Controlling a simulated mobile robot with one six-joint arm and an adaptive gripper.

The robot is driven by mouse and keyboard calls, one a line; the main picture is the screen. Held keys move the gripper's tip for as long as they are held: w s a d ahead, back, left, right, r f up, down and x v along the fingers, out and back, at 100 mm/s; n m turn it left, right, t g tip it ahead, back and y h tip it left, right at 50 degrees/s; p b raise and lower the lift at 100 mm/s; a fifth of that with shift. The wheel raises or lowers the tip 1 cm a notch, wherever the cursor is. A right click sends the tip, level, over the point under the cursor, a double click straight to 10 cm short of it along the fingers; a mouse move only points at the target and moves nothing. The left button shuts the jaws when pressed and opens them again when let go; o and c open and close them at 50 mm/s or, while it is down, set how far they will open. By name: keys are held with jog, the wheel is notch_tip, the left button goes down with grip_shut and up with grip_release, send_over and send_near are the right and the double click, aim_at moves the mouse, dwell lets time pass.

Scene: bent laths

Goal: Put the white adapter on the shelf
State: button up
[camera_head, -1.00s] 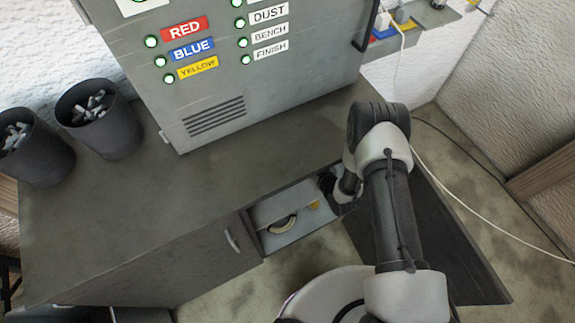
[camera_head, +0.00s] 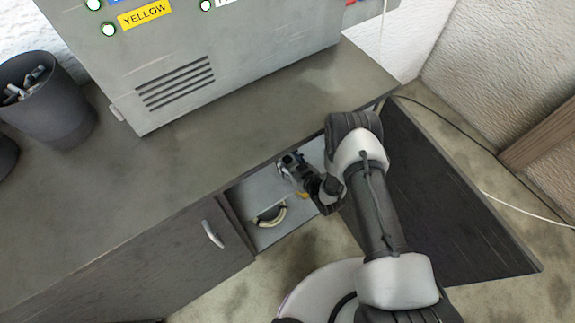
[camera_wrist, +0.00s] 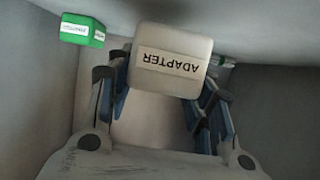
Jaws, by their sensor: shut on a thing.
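The white adapter (camera_wrist: 170,60) is a rounded box with a black "ADAPTER" label, seen upside down in the wrist view. My gripper (camera_wrist: 160,92) is shut on it, with blue-sided fingers at both sides. In the head view my gripper (camera_head: 292,165) reaches into the open cabinet compartment. The adapter cannot be made out clearly there. A light grey shelf surface (camera_head: 255,191) shows inside the compartment, left of my gripper. Whether the adapter touches a surface cannot be told.
A green labelled box (camera_wrist: 80,30) stands at the upper left in the wrist view. A pale curved object (camera_head: 270,215) lies low in the compartment. The open dark door (camera_head: 440,215) is to the right of my arm. The worktop (camera_head: 190,150) lies above the compartment.

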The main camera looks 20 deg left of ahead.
notch_tip(320, 180, down, 2)
jog(key=shift+f+b, duration=0.2)
jog(key=shift+b, duration=0.4)
jog(key=shift+r, duration=0.15)
jog(key=o, duration=1.2)
jog(key=shift+f, duration=0.2)
